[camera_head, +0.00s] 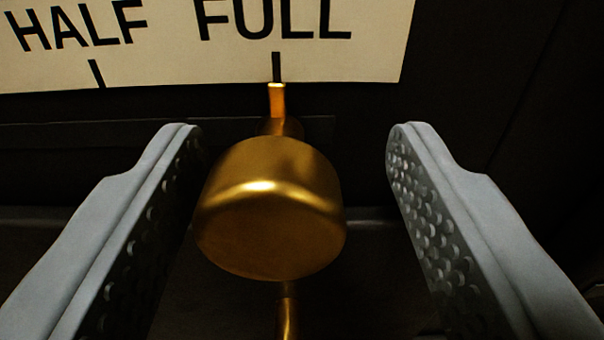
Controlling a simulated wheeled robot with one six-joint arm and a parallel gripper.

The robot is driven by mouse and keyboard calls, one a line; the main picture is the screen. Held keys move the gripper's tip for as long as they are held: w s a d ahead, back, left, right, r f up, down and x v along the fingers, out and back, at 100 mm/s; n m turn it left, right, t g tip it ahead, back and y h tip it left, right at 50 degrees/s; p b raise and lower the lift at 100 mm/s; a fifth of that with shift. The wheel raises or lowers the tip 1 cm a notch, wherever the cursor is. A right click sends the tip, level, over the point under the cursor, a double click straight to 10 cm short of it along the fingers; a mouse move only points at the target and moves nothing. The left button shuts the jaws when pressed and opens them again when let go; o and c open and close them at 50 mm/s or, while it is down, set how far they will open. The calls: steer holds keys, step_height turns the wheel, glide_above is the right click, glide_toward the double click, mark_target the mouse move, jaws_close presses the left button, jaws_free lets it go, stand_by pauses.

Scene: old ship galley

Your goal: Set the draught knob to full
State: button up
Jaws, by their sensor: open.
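The draught knob (270,215) is a round brass knob in the middle of the view. Its narrow brass pointer (277,100) rises behind it and lines up with the black tick under the word FULL on the cream label plate (180,55). The HALF mark lies to the left. My gripper (295,150) is open, with one finger on each side of the knob. A clear gap shows at the right finger; the left finger is closer to the knob, and I cannot tell whether it touches.
A dark panel (480,80) lies behind the knob and plate. A thin brass rod (287,315) shows below the knob. Dark free room lies to the right of the plate.

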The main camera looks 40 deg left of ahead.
steer(key=v, duration=1.7)
steer(key=shift+s+d, duration=0.1)
steer(key=shift+r, duration=0.1)
